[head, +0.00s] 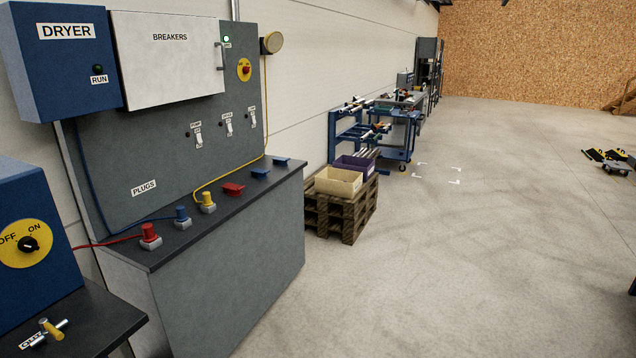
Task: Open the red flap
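The red flap (233,189) is a small red piece on the dark counter top (225,218), below the grey panel. It sits between the yellow plug (207,201) and a blue flap (260,172). It looks closed, but it is small at this distance and I cannot be certain. Neither of my grippers shows in the head view.
A red plug (149,236) and a blue plug (182,216) stand nearer on the counter, with cables attached. A blue box with an OFF/ON knob (28,244) stands at the left front. A pallet stack (340,213) stands past the counter.

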